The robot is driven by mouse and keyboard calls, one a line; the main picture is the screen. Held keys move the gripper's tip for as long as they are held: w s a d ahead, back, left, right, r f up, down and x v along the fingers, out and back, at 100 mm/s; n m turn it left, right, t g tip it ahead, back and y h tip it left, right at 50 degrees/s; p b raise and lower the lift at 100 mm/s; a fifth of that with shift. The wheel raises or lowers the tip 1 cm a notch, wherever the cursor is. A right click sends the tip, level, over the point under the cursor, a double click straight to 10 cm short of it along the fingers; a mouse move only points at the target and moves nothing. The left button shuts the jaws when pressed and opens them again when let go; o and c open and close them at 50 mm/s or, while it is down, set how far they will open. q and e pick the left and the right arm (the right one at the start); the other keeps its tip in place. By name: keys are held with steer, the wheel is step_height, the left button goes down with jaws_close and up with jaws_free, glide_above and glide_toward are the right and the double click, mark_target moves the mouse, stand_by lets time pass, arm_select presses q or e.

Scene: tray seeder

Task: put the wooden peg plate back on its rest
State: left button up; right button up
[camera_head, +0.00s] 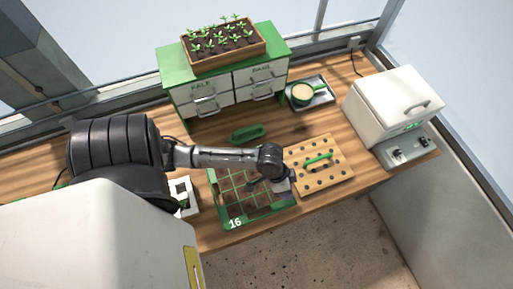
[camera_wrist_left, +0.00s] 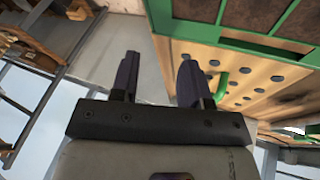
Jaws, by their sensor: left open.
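The wooden peg plate (camera_head: 338,179) lies flat on the bench, right of the green tray marked 16 (camera_head: 262,219). It is a light square board with rows of dark round spots and a green bar handle (camera_head: 318,160) on top. The plate also shows in the left wrist view (camera_wrist_left: 262,98), with its handle (camera_wrist_left: 221,86). My left gripper (camera_head: 288,186) is over the tray's right side, by the plate's left edge. In the wrist view the fingers (camera_wrist_left: 158,82) are apart with nothing between them. I cannot make out a separate rest under the plate. My right gripper is out of view.
A green cabinet (camera_head: 180,64) with white drawers carries a seedling box (camera_head: 224,60) at the back. A green handled tool (camera_head: 247,133) lies before it.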

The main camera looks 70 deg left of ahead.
arm_select(q)
steer(key=s+d+r+y, duration=0.1)
steer(key=s+r+y, duration=0.3)
steer(key=s, duration=0.7)
steer(key=shift+r+n, duration=0.3)
steer(key=shift+r, duration=0.4)
steer(key=shift+d, duration=0.15)
